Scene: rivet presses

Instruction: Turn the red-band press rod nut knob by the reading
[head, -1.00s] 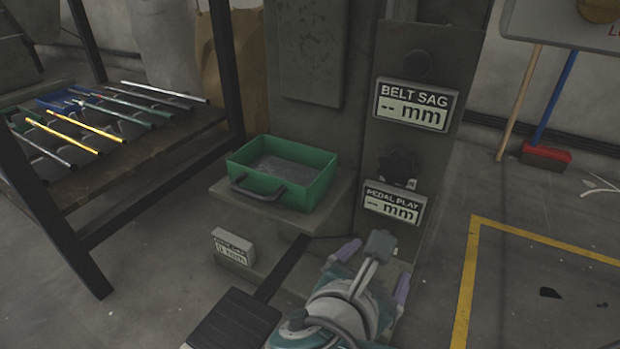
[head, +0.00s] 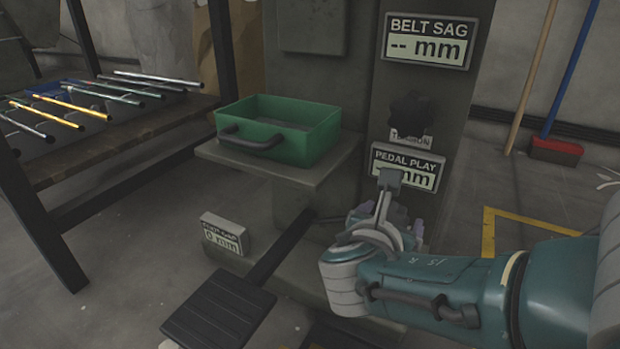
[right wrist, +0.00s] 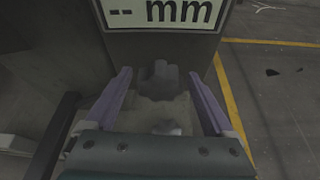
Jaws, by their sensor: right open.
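The press body (head: 450,100) carries a "PEDAL PLAY" display (head: 408,167), partly covered by my arm, its units "mm" showing. A dark star-shaped knob (head: 411,112) sits above it, over a partly hidden label. My right gripper (head: 405,224) is below the "PEDAL PLAY" display, its purple fingers mostly hidden by my wrist. In the right wrist view, the fingers are apart, and a dim grey knob-like shape (right wrist: 163,76) shows between them below a display reading "-- mm" (right wrist: 165,14). I cannot tell whether they touch it. No red band is visible. My left gripper is out of view.
A green bin (head: 280,130) stands on the press's shelf. A "BELT SAG" display (head: 427,41) reads "-- mm". A small gap display (head: 224,238) seems to read "0 mm". A foot pedal (head: 218,310) is low in front. A rack with several rods (head: 70,105) stands left.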

